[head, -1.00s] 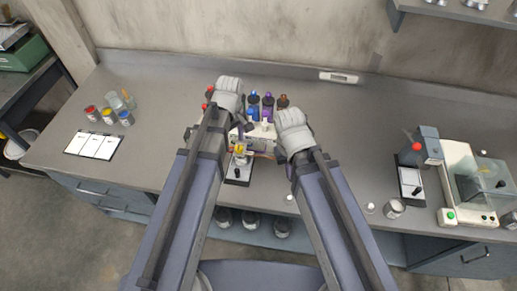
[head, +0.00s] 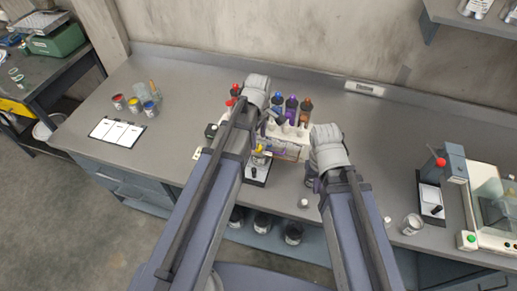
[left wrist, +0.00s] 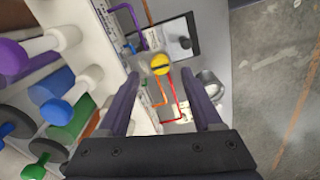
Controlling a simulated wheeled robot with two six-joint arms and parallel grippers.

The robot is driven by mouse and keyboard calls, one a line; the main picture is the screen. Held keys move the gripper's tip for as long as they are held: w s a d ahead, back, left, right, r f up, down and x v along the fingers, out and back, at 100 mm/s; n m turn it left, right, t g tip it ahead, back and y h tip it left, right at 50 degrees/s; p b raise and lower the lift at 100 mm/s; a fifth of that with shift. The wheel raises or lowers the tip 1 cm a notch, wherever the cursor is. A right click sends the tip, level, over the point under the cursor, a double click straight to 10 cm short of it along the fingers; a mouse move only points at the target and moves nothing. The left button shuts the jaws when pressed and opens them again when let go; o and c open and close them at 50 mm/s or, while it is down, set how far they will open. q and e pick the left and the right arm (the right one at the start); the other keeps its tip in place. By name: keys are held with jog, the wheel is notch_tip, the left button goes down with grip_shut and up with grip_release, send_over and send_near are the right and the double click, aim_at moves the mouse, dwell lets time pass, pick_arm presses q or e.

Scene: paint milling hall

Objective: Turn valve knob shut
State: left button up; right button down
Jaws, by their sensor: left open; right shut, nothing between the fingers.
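A round yellow valve knob (left wrist: 160,64) with a dark slot across it shows in the left wrist view, with purple, orange and red lines beside it. In the head view a small yellow spot (head: 260,149), probably the same knob, shows at the front of the white bottle rack (head: 292,151). My left gripper (left wrist: 164,95) is open; the knob appears between its fingers, just beyond the tips. I see no contact. In the head view my left arm hides its fingers. My right gripper (head: 311,181) is shut and empty, right of the rack, mostly hidden under its wrist.
Several coloured bottles (head: 291,106) stand in the rack, close to my left gripper. A black-edged white plate (head: 258,172) lies in front. Paint jars (head: 134,104) and a chart (head: 117,132) are at left; a machine (head: 485,205) is at right. The bench between is largely clear.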

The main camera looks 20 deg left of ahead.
aim_at(258, 147)
pick_arm(q)
notch_tip(258, 147, down, 4)
jog(key=b, duration=0.3)
jog(key=shift+f, duration=0.15)
grip_shut()
dwell(0.4)
